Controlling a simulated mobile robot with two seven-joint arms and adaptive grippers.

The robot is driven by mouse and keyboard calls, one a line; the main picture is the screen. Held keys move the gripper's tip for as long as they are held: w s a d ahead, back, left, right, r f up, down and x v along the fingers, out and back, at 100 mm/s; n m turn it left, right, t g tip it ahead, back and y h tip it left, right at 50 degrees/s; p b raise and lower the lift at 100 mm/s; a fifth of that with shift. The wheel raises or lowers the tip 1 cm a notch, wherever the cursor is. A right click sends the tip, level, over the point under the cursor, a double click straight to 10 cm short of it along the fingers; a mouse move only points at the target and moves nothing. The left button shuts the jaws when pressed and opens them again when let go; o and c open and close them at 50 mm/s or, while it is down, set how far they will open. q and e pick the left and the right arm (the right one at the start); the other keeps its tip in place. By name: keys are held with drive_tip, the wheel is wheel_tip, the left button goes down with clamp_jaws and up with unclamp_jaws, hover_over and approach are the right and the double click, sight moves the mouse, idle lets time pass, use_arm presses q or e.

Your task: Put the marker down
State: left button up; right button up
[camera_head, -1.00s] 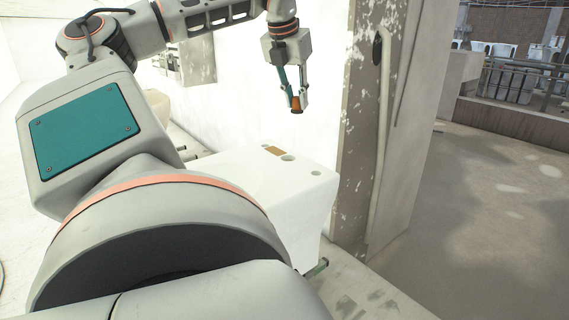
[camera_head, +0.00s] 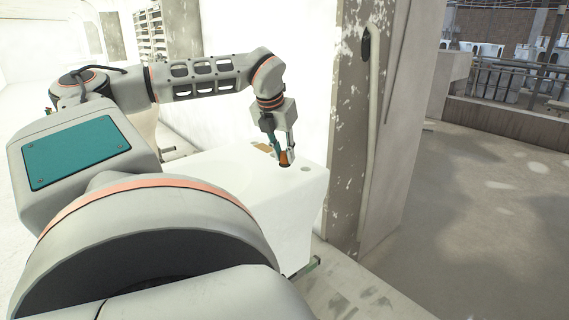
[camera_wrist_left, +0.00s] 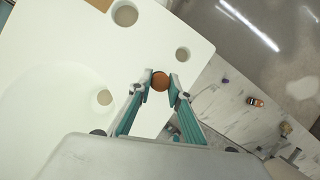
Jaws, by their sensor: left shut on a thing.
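The marker (camera_head: 285,158), a small orange-brown piece, is between the fingertips of my left gripper (camera_head: 286,154), which is shut on it. The gripper points down at the top of a white block-like stand (camera_head: 235,172). The marker's lower end is at or just above this top; I cannot tell if it touches. In the left wrist view the marker (camera_wrist_left: 160,82) shows as a round brown end between the teal and grey fingertips. My right gripper is not in view.
The stand's top has round holes, one (camera_wrist_left: 182,54) close beside the marker and another (camera_wrist_left: 125,13) farther off. A worn post (camera_head: 350,130) stands right of the stand. Small items, one orange and black (camera_wrist_left: 257,102), lie below on the floor. Open floor (camera_head: 480,200) is at right.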

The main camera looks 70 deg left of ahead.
sight(283, 157)
use_arm(q)
drive_tip(key=shift+f, duration=1.45)
drive_tip(key=shift+f+b, duration=0.2)
drive_tip(key=shift+b, duration=0.1)
drive_tip(key=o, duration=0.9)
drive_tip(key=shift+r, duration=0.1)
